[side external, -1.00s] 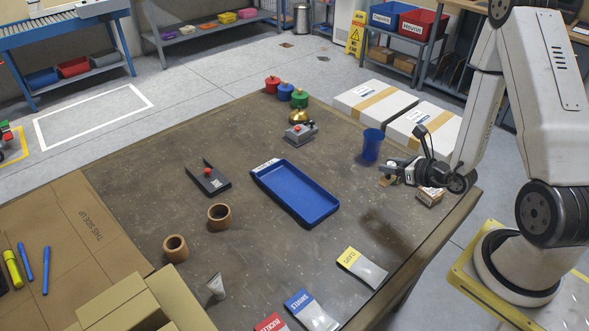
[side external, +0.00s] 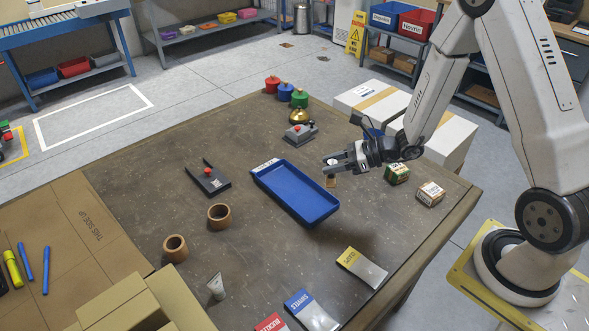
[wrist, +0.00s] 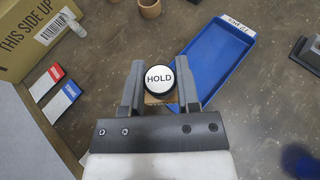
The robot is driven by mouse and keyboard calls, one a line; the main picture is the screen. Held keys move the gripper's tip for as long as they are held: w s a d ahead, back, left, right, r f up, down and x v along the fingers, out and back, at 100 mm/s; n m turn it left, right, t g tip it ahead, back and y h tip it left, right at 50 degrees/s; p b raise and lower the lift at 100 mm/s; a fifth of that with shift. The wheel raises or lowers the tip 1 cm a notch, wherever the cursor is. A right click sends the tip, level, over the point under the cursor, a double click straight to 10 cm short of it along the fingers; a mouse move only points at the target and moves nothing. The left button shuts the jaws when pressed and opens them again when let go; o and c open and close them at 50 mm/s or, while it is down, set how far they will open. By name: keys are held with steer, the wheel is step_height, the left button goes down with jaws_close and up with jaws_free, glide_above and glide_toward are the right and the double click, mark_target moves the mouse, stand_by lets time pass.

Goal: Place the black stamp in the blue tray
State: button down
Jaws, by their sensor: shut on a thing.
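My gripper (side external: 330,168) is shut on the black stamp (wrist: 160,79), a round black-rimmed piece with a white top reading HOLD and a wooden-coloured base below. In the side view the stamp (side external: 331,181) hangs from my fingertips, just right of the blue tray. The blue tray (side external: 324,216) lies on the table with a white label at its far left end. It looks empty. In the wrist view the tray (wrist: 190,103) is up and right of the stamp, close beside my right finger.
A grey device with a red knob (side external: 300,133) stands behind the tray. Colourful packets (side external: 361,267) lie in front. A black holder (side external: 208,178) lies left.

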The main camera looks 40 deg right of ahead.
steer(key=shift+w+a, duration=0.1)
steer(key=shift+a, duration=0.15)
steer(key=shift+w+f, duration=0.15)
steer(key=shift+w, duration=0.25)
steer(key=w+f, duration=0.4)
steer(key=w, duration=0.4)
glide_above(291, 189)
steer(key=f, duration=0.5)
steer(key=shift+s, duration=0.35)
steer(key=shift+w+f, duration=0.25)
steer(key=shift+f, duration=1.55)
steer(key=shift+f, duration=0.15)
